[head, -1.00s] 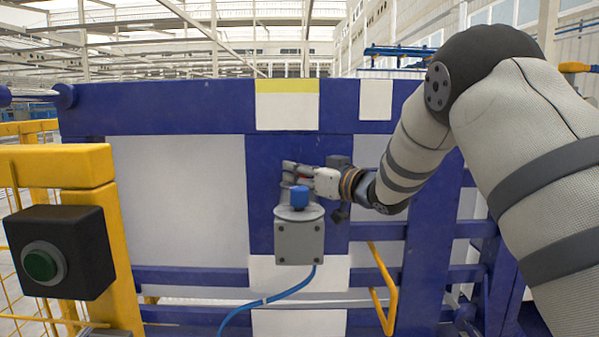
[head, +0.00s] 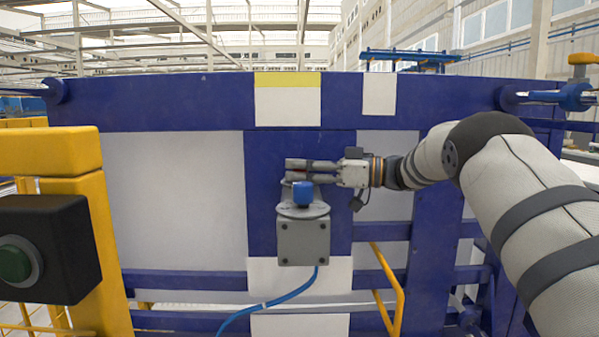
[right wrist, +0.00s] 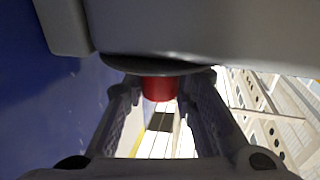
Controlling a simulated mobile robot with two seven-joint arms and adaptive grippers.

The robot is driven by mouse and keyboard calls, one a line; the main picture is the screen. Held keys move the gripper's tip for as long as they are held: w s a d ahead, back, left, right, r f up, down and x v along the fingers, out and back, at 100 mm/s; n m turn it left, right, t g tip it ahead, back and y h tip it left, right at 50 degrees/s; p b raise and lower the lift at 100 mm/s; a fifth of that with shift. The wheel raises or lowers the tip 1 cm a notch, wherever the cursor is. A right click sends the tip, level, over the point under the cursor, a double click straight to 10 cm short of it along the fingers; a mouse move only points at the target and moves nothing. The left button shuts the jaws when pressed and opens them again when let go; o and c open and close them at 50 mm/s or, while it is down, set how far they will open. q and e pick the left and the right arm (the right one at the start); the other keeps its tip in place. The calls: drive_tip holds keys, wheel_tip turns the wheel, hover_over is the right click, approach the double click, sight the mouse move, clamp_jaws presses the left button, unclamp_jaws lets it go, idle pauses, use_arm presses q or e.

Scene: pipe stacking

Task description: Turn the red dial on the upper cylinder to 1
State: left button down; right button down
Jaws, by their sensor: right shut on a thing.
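The red dial (right wrist: 158,88) shows in the right wrist view under a round dark grey flange, between the two fingers of my right gripper (right wrist: 160,100). The fingers are closed on its sides. In the head view my right gripper (head: 298,170) reaches in level from the right, just above a blue dial (head: 303,194). The blue dial sits on a round grey plate over a grey box (head: 303,241). The gripper covers the red dial in the head view, and no number marks can be read. My left gripper is out of view.
A blue frame (head: 180,105) with pale panels stands behind the fixture. A blue hose (head: 268,303) hangs from the grey box. A yellow post (head: 110,240) with a green button (head: 14,263) stands at the left. A bent yellow bar (head: 388,290) is at lower right.

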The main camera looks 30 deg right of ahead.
idle(0.4)
drive_tip(key=c, duration=1.3)
unclamp_jaws()
drive_tip(key=v, duration=1.2)
